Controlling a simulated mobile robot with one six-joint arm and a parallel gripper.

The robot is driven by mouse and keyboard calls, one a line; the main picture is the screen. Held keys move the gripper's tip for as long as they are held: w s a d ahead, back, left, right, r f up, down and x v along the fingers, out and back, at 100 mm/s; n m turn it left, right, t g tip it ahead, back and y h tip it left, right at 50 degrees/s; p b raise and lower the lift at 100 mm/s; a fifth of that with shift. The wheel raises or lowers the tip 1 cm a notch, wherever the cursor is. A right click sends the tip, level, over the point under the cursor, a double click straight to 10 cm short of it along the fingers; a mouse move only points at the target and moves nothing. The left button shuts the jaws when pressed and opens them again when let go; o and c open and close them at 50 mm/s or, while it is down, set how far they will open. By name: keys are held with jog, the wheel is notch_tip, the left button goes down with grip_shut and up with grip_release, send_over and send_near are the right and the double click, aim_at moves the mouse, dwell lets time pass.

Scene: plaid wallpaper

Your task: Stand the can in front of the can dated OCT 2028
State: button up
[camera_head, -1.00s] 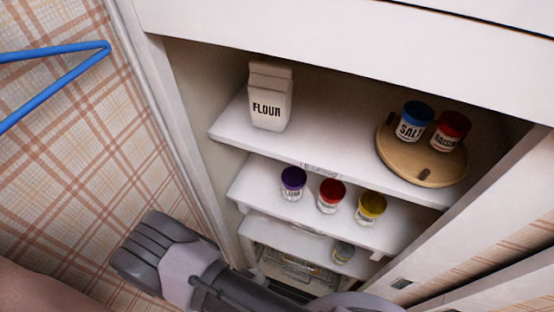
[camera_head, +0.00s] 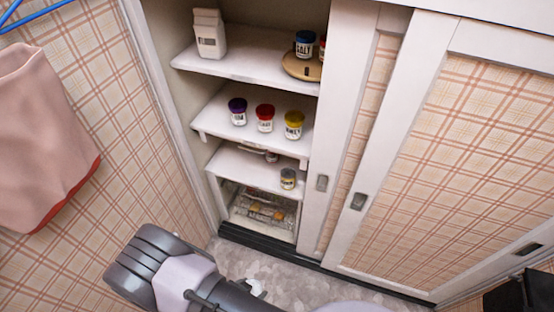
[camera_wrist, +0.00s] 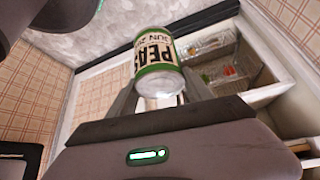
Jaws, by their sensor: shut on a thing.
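A can (camera_wrist: 154,55) with a cream label and green bands is held in my gripper (camera_wrist: 160,80) in the wrist view. Its label reads PEAS and a date that looks like JUN 202-something, the last digit unclear. The can appears upside down in that picture. In the head view a small can or jar (camera_head: 288,179) stands near the front of the third shelf (camera_head: 235,168). Another item (camera_head: 271,156) is partly hidden behind it, under the shelf above. No OCT 2028 date is readable.
The upper shelf (camera_head: 240,66) holds a flour carton (camera_head: 209,35) and a SALT jar (camera_head: 305,44) on a round wooden tray (camera_head: 296,70). Purple (camera_head: 238,112), red (camera_head: 264,118) and yellow-lidded (camera_head: 293,125) jars stand below. A clear bin (camera_head: 262,210) is lowest. A sliding door (camera_head: 335,150) stands at right.

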jog(key=shift+s+d+r, duration=0.25)
jog(key=shift+d+r, duration=0.5)
jog(key=shift+r, duration=0.15)
jog(key=w+d+r+n+y, duration=0.1)
jog(key=w+d+r+n, duration=0.1)
jog(key=w+d+r, duration=0.4)
jog(key=w+d+r+n+y+b, duration=0.1)
jog(key=w+d+r, duration=0.5)
jog(key=r, duration=1)
jog(key=w+d+r+n+t+y+b, duration=0.1)
jog(key=w+d+r+n, duration=0.2)
jog(key=w+d+r, duration=0.4)
notch_tip(320, 180, up, 4)
jog(key=shift+d, duration=0.9)
